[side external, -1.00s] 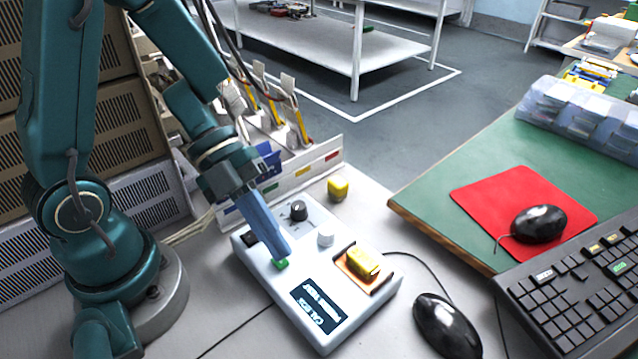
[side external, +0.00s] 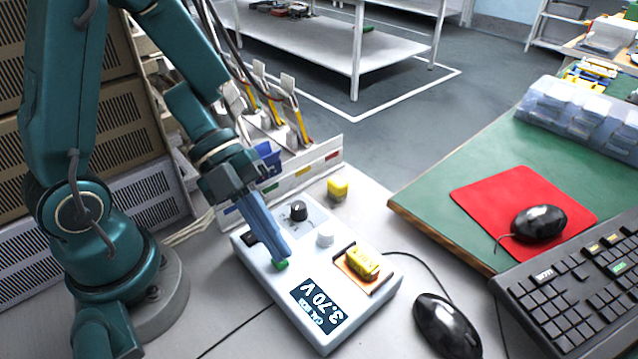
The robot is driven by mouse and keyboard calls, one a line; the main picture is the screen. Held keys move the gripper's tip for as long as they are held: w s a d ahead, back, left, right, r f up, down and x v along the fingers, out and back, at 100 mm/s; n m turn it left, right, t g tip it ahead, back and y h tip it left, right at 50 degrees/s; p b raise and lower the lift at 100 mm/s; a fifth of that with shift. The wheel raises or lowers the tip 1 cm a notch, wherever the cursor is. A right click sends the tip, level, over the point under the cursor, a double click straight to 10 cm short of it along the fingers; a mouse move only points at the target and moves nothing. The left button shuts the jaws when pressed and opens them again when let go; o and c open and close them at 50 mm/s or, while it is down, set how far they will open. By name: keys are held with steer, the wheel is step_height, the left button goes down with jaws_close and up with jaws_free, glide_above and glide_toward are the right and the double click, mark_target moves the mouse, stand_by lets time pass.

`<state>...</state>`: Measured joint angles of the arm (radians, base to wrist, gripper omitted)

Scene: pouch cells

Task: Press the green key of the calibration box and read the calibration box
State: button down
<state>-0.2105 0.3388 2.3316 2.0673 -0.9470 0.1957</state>
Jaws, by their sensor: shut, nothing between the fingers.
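The calibration box (side external: 347,327) is a pale box lying on the light grey table. Its dark display (side external: 319,302) reads "CAL BOX" and "3.70 V". The green key (side external: 281,265) shows partly beneath the tips of my gripper (side external: 283,258). My gripper is shut and empty, pointing down at the key; its tips appear to touch it. A yellow block (side external: 362,263) sits on the orange-edged pad on the box's right side. A black knob (side external: 298,210) and a white knob (side external: 325,236) stand on the box's top.
A small yellow block (side external: 338,189) stands behind the box. A black mouse (side external: 447,325) lies to its right, with its cable passing behind. A rack (side external: 300,175) with coloured labels stands at the back. A keyboard (side external: 580,300) and red mat (side external: 490,195) are at right.

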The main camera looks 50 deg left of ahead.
steer(key=shift+r, duration=0.65)
steer(key=shift+r, duration=2.5)
